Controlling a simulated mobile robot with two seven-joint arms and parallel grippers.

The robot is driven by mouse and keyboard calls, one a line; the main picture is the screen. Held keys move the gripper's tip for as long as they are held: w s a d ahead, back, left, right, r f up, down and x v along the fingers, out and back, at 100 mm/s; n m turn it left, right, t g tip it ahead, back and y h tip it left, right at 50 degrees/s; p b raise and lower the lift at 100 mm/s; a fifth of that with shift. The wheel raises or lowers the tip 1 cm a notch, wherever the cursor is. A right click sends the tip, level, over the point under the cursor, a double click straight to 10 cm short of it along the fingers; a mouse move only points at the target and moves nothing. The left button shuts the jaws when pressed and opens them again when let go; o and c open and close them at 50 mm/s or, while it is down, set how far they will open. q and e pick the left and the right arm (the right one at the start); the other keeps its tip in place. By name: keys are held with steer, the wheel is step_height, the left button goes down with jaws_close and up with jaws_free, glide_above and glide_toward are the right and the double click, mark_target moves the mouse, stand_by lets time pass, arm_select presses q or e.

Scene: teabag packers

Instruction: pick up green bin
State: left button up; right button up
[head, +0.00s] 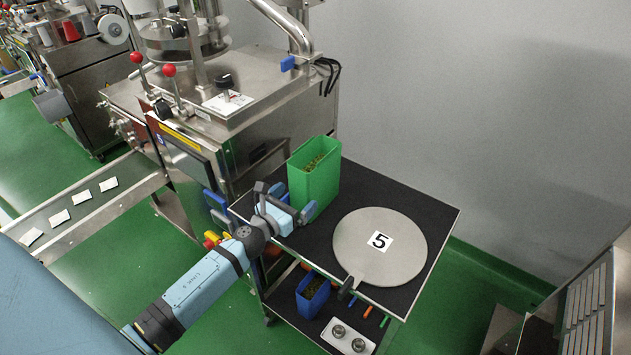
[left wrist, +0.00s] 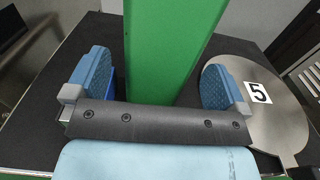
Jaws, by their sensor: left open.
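The green bin (head: 316,177) stands upright on the black table top (head: 355,188) beside the machine. Dark green leafy contents show at its open top. My left gripper (head: 287,206) is at the bin's near left side, low on it. In the left wrist view the green bin (left wrist: 165,50) rises between the two blue finger pads of my open left gripper (left wrist: 158,82). Gaps show between the pads and the bin there. The bin's base is partly hidden by the gripper. My right gripper is not in view.
A round metal plate marked 5 (head: 372,262) lies on the table to the right of the bin. A blue bin (head: 312,294) stands on the shelf below. The packing machine (head: 235,125) is close behind left. A conveyor with several teabags (head: 58,218) is at left.

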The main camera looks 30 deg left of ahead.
arm_select(q)
steer(key=w, duration=0.3)
steer(key=w+p, duration=0.1)
steer(key=w, duration=0.1)
steer(key=shift+w+d+f, duration=0.1)
steer(key=shift+w+d, duration=0.1)
steer(key=shift+d, duration=0.1)
steer(key=c, duration=1)
steer(key=shift+c, duration=0.9)
steer(key=shift+r, duration=0.2)
